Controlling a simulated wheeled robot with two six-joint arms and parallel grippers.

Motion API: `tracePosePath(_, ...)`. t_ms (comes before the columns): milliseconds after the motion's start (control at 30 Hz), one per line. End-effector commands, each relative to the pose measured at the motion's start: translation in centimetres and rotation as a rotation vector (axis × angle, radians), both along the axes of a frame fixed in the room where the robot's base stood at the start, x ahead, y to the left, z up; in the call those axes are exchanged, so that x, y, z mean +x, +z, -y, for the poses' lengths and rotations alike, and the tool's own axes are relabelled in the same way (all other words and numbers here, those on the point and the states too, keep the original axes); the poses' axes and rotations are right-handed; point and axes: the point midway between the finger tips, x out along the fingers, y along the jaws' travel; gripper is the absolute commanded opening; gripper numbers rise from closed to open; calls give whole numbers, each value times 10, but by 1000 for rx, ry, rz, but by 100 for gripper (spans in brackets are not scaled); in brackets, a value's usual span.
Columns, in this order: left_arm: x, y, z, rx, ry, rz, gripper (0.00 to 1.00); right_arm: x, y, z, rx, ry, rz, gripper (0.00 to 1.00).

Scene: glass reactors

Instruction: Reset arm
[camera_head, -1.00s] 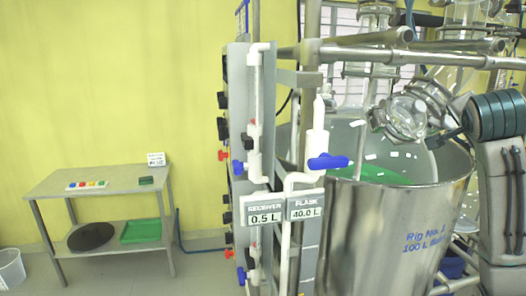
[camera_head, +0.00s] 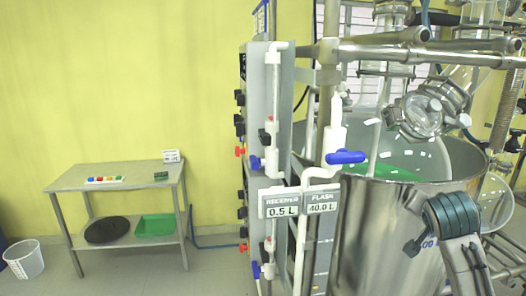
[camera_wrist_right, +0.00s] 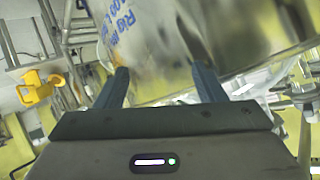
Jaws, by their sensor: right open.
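My right gripper (camera_wrist_right: 163,84) is open in the right wrist view, with its two dark fingers wide apart and nothing between them. The curved wall of the large steel vessel (camera_wrist_right: 150,40), with blue lettering, lies just beyond the fingertips; I cannot tell whether they touch it. In the head view my right arm (camera_head: 455,230) with its dark teal joint stands in front of the right side of this steel vessel (camera_head: 375,225) and hides part of its lettering. My left gripper is not in view.
A panel with white piping, a blue-handled valve (camera_head: 345,157) and two displays (camera_head: 282,206) stands left of the vessel. Glassware and steel pipes are above it. A metal side table (camera_head: 115,177) stands by the yellow wall, beside a white bin (camera_head: 24,262). The floor between is clear.

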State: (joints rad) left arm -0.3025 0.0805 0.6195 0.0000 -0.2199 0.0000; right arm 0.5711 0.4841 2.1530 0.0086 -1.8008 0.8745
Motion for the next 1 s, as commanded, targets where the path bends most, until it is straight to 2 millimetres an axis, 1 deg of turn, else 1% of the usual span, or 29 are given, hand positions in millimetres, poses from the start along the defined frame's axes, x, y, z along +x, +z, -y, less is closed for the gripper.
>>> tracePosePath(33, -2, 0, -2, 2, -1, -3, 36, -8, -34, -12, -18, 44, -63, 63)
tracePosePath(67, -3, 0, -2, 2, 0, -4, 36, -12, -52, -18, -32, 73, -95, 63)
tracePosePath(100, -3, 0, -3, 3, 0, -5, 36, -20, -73, -26, -50, 111, -136, 63)
tracePosePath(167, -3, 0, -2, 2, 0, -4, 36, -33, -106, -38, -74, 166, -200, 63)
tracePosePath(200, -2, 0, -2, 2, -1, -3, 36, -43, -126, -45, -89, 204, -240, 63)
tracePosePath(267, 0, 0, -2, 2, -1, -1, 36, -60, -156, -57, -107, 260, -299, 63)
tracePosePath(300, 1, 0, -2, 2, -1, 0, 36, -73, -175, -64, -119, 299, -337, 63)
tracePosePath(367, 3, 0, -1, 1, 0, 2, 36, -93, -201, -75, -135, 353, -391, 63)
tracePosePath(400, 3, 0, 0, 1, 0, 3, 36, -107, -218, -82, -142, 392, -428, 63)
tracePosePath(467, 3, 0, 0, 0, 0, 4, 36, -130, -241, -93, -154, 447, -479, 63)
tracePosePath(500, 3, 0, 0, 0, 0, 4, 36, -146, -256, -99, -160, 484, -514, 63)
tracePosePath(567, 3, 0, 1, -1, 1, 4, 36, -171, -276, -109, -167, 537, -562, 63)
tracePosePath(600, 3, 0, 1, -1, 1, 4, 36, -188, -287, -115, -172, 572, -592, 63)
tracePosePath(700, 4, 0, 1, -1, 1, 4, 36, -223, -309, -127, -179, 645, -652, 63)
tracePosePath(800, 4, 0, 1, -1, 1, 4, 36, -252, -322, -136, -183, 701, -697, 63)
tracePosePath(1000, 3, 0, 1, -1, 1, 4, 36, -299, -340, -149, -184, 787, -764, 63)
